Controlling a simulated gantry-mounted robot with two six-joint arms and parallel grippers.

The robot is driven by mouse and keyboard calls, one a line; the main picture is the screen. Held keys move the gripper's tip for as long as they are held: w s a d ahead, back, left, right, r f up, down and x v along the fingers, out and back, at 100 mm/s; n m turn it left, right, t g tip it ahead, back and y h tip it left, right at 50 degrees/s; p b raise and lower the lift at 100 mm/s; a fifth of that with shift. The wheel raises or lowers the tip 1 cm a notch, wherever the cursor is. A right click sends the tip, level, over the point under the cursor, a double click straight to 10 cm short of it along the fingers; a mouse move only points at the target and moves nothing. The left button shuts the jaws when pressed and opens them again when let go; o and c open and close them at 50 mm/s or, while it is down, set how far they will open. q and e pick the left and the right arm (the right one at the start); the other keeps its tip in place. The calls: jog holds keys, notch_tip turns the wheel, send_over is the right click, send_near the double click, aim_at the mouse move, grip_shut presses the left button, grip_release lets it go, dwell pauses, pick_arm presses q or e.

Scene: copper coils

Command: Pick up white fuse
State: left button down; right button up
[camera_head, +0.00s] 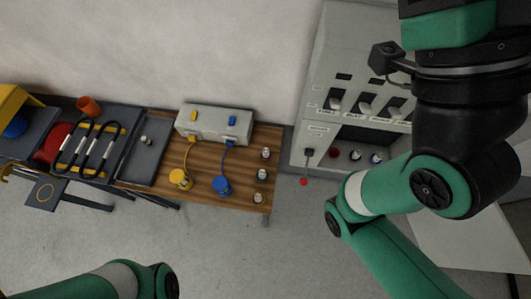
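Three small fuse-like pieces stand in a column along the right edge of the wooden table: a back one (266,153), a middle one (262,175) and a front one (257,198). Each looks pale with a darker part; they are too small to tell which is the white fuse. A small whitish piece (145,141) also lies in the dark tray (154,169). My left arm shows only at the bottom edge, and my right arm fills the right side. Neither gripper's fingers show.
A grey box (214,122) with yellow and blue plugs stands at the table's back, cabled to a yellow (180,178) and a blue (222,186) round connector. A grey cabinet (322,100) stands right, partly behind my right arm.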

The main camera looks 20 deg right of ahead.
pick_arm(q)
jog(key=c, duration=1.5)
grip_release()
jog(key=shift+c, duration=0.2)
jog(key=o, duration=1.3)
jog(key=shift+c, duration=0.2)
